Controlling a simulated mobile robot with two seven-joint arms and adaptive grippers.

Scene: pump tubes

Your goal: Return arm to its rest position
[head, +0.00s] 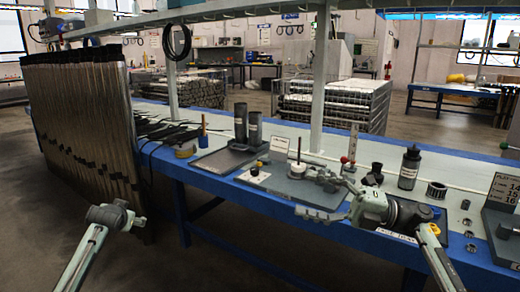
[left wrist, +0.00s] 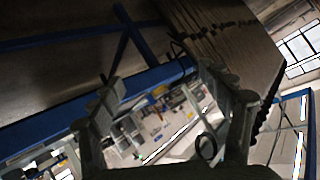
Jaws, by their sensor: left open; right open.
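My right gripper (head: 306,193) reaches in from the right in the head view, over the front edge of the blue-edged workbench (head: 228,172). Its fingers are apart, near a dark grey fixture plate (head: 262,178) with a white round part (head: 295,168), and I see nothing held between them. Whether it touches the plate I cannot tell. My left arm stands at the lower left, in front of the dark tube rack, its gripper not clearly visible there. In the left wrist view my left gripper (left wrist: 168,92) has its fingers wide apart and empty, with the bench far beyond.
A rack of long dark tubes (head: 80,135) stands at the left. The bench holds dark cylinders (head: 247,125), a black bottle (head: 409,167), a black ring (head: 436,190) and a numbered sign block (head: 503,190). A shelf post (head: 320,85) rises behind. Floor in front is clear.

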